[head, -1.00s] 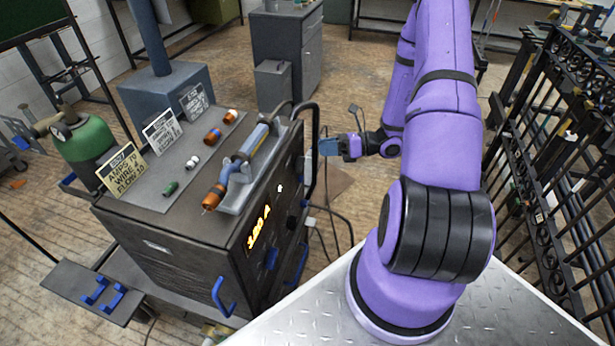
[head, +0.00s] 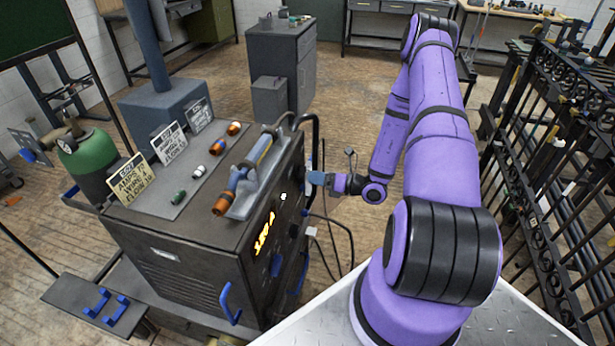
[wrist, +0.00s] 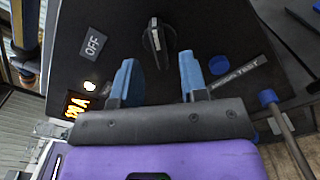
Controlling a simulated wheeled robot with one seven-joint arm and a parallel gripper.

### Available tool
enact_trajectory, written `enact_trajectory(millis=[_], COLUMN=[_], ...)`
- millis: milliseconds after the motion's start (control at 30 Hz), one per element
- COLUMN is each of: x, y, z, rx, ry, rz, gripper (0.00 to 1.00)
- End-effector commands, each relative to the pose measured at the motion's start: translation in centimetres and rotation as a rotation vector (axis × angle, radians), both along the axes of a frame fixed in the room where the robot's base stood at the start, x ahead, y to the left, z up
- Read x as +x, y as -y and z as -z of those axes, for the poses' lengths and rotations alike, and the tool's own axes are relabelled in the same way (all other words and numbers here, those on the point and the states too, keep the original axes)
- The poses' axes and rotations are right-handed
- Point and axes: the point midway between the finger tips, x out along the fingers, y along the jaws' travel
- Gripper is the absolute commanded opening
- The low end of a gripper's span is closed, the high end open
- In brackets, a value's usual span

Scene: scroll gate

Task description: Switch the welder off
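The welder (head: 190,240) is a dark box at the left in the head view, with a lit orange display (head: 265,234) on its front panel. In the wrist view the panel (wrist: 205,30) fills the top, with a black rotary knob (wrist: 156,42) carrying a light pointer line. An OFF label (wrist: 93,43) lies to the knob's left, and a lit display (wrist: 76,104) is at lower left. My gripper (wrist: 160,82) is open, its two blue fingers apart and pointing at the panel. The left finger overlaps the view close to the knob; I cannot tell if they touch.
A blue button (wrist: 220,65) and a TEST label (wrist: 238,72) sit right of the fingers. A torch (head: 245,175) and several small parts lie on the welder's top. A black iron gate (head: 550,190) stands at the right. Cables hang beside the welder.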

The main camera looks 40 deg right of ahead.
Motion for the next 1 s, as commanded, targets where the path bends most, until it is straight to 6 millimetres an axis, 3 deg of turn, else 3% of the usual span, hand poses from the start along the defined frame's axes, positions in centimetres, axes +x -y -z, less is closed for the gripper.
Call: enact_trajectory(millis=[233,600,767,1000], x=[2.1,2.4,2.4,2.4], y=[-1.6,-1.9,-1.9,-1.8], z=[0.0,0.0,0.0,0.0], rx=[-0.001,-0.001,-0.001,-0.005], ry=[0.000,-0.001,-0.001,0.002], rz=[-0.001,0.000,0.000,0.000], gripper=[0.40,0.40,0.03,0.00])
